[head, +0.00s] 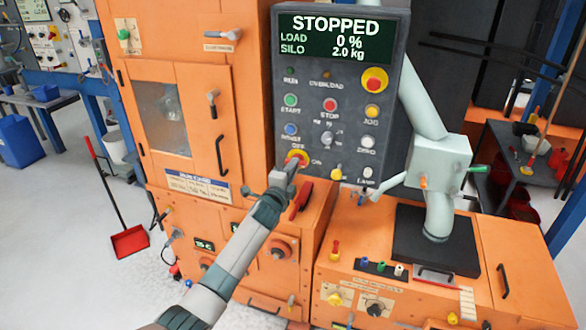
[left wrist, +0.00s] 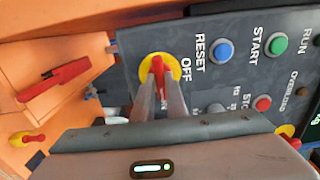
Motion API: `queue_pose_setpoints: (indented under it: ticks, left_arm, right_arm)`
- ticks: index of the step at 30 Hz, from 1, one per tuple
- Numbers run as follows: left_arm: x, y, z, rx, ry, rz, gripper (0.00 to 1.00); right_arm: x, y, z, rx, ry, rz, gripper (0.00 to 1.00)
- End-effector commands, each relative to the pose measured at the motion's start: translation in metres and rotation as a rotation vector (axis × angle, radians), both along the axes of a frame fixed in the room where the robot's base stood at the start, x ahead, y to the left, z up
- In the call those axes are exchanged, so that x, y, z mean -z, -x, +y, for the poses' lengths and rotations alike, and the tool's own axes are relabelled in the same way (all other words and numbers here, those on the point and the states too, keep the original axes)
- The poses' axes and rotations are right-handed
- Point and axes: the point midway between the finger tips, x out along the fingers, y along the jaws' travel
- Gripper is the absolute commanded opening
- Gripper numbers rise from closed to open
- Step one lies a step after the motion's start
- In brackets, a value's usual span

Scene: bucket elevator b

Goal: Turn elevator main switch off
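The main switch (head: 297,158) is a red handle on a yellow disc, low on the left of the dark control panel (head: 335,70). An OFF label is just above it. In the left wrist view the red handle (left wrist: 161,80) stands between two finger tips, with OFF printed to the right of the disc. My left gripper (head: 285,179) is at the switch, its fingers closed on either side of the handle, partly hiding the disc. The display (head: 336,40) reads STOPPED, load 0 %, silo 2.0 kg. My right gripper is not in view.
A red and yellow emergency button (head: 374,80) and other buttons sit close by on the panel. A red lever (head: 301,199) is below it. An orange cabinet (head: 185,110) is at left; a pale pipe with a valve box (head: 440,160) stands at right.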

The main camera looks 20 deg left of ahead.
Motion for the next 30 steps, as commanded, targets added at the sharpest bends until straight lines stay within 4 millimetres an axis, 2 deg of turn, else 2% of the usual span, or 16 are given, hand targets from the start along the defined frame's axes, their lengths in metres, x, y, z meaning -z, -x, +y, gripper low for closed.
queue_pose_setpoints:
  ticks: [16, 23, 30]
  left_arm:
    - [0.0011, 0.0003, 0.0, 0.0, 0.071, 0.003, 0.0]
    - [0.0014, 0.0003, 0.0, -0.001, 0.207, 0.008, 0.0]
    - [0.0018, 0.0003, 0.0001, -0.001, 0.414, 0.016, 0.0]
  right_arm:
    - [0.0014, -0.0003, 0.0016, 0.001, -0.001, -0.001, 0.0]
    - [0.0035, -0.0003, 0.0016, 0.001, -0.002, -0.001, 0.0]
    - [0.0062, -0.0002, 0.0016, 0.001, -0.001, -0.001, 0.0]
